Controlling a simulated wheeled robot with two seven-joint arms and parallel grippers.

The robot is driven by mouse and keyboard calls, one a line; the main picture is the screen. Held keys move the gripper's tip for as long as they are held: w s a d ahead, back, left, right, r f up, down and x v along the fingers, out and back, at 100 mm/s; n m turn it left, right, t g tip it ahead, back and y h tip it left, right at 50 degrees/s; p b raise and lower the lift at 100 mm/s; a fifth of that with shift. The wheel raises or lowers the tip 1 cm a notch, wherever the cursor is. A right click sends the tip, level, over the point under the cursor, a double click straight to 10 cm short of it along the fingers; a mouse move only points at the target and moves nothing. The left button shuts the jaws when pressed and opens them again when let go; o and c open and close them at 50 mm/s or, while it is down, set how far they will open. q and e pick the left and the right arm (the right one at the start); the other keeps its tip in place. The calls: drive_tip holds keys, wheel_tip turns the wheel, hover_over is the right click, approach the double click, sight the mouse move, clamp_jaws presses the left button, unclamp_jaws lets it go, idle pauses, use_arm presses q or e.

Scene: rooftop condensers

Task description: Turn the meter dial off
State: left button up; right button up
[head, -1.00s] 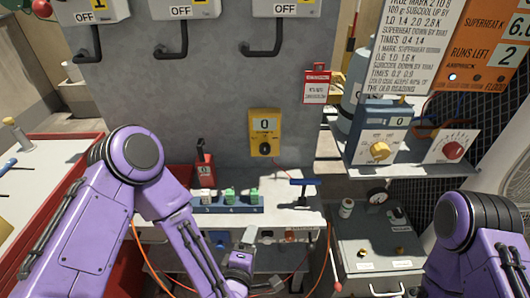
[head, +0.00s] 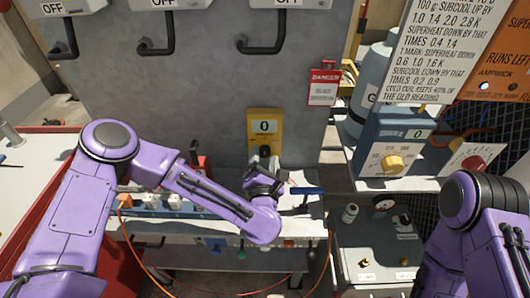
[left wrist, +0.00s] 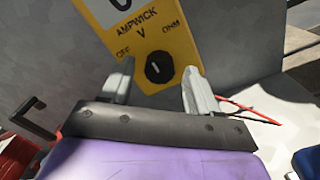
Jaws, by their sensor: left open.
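The yellow meter (head: 264,126) is fixed upright on the grey cabinet panel, with a "0" display above its dial. In the left wrist view the meter (left wrist: 150,35) shows AMPWICK, OFF to the left, V at the top and OHM to the right. Its black dial (left wrist: 159,68) has a white mark that looks about vertical, near V. My left gripper (left wrist: 158,88) is open, fingers on either side of the dial and short of it; I see no contact. In the head view this gripper (head: 265,178) is just below the meter. My right gripper is out of view.
A blue T-handle tool (head: 306,190) stands right of the left gripper. A red danger tag (head: 323,86) hangs right of the meter. A blue box with a yellow knob (head: 391,162) is at right. A red lead (left wrist: 250,112) runs by the meter.

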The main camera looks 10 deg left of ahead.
use_arm(q)
drive_tip(key=shift+w, duration=0.35)
drive_tip(key=shift+s+r, duration=0.1)
drive_tip(key=shift+s, duration=0.1)
drive_tip(key=shift+w, duration=0.1)
drive_tip(key=c, duration=1)
drive_tip(key=shift+c, duration=0.2)
